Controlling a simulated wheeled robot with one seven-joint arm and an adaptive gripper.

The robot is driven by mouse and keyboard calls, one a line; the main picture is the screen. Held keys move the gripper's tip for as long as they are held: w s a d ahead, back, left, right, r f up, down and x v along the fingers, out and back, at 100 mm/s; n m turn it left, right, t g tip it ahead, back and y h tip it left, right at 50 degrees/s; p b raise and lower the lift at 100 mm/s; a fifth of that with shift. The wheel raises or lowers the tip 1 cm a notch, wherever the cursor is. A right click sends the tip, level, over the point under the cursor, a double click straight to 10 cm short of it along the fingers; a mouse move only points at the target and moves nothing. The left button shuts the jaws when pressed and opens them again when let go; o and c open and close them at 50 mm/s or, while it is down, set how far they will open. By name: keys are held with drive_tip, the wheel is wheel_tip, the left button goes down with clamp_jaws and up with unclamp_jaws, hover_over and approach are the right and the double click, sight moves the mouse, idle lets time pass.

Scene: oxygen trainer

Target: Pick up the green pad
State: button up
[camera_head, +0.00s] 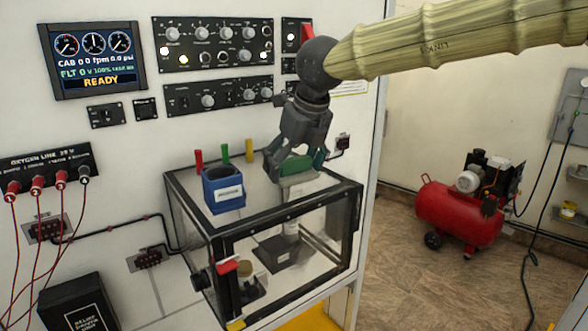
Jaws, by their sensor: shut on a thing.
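The green pad (296,165) sits at the top of a pale block or stand above the right part of the clear box's top. My gripper (294,172) comes down from above with its dark fingers on either side of the green pad, shut on it. The fingers hide part of the pad's edges. I cannot tell whether the pad is lifted clear of what is under it.
A blue holder (224,190) stands left on the clear box (262,222). Red, green and yellow tabs (225,153) rise behind it. The panel wall with knobs (213,45) is close behind my gripper. A red compressor (460,210) stands on the floor at right.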

sight(292, 158)
wheel_tip(292, 158, up, 2)
drive_tip(key=shift+r+b, duration=0.2)
drive_tip(key=shift+b, duration=0.35)
drive_tip(key=shift+s+r, duration=0.2)
drive_tip(key=shift+r, duration=0.1)
drive_tip(key=s+d+b, duration=0.1)
drive_tip(key=s+b, duration=0.1)
drive_tip(key=s, duration=0.5)
drive_tip(key=s+d+r+b, duration=0.1)
drive_tip(key=s+b, duration=0.2)
drive_tip(key=s, duration=0.5)
drive_tip(key=shift+s+d+r, duration=0.25)
drive_tip(key=shift+o, duration=1.3)
drive_tip(key=shift+c, duration=0.7)
